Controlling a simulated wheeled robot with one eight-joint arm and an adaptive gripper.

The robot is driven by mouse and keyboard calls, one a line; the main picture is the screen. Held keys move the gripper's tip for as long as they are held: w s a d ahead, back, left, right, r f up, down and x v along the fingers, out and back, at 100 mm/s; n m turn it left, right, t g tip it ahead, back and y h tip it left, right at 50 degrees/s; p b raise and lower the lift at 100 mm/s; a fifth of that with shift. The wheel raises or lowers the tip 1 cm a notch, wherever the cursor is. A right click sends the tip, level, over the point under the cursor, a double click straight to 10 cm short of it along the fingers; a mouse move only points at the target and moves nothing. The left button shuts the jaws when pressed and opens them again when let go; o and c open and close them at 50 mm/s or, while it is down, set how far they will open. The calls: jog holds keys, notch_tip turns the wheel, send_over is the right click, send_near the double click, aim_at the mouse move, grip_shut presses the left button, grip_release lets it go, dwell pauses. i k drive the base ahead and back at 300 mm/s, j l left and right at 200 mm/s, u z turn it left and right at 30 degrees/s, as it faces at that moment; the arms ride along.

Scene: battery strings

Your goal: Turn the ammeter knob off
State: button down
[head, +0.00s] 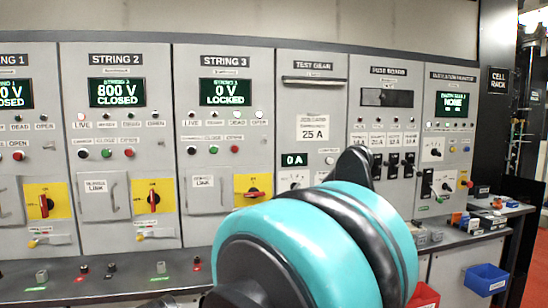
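The test gear panel (312,90) stands in the middle of the cabinet row, with a 25 A label and a small dark display (294,160) reading 0 A. A white plate with a small dark knob (294,185) shows below that display; I take it for the ammeter knob. Its pointer direction is too small to read. My teal and black arm covers the panel's lower right. The black end of my arm, where my gripper (357,160) appears to be, overlaps the border of the test gear and fuse board panels. Its fingers cannot be made out, nor whether it touches anything.
String 2 (116,58) reads 800 V closed; String 3 (224,62) reads 0 V locked. Red handles on yellow plates sit below. Fuse board switches (393,165) are close right of my arm. A ledge (100,285) with terminals juts out below. A blue bin (486,279) hangs at right.

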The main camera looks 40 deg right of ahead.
aim_at(293, 186)
jog(key=z, duration=1.7)
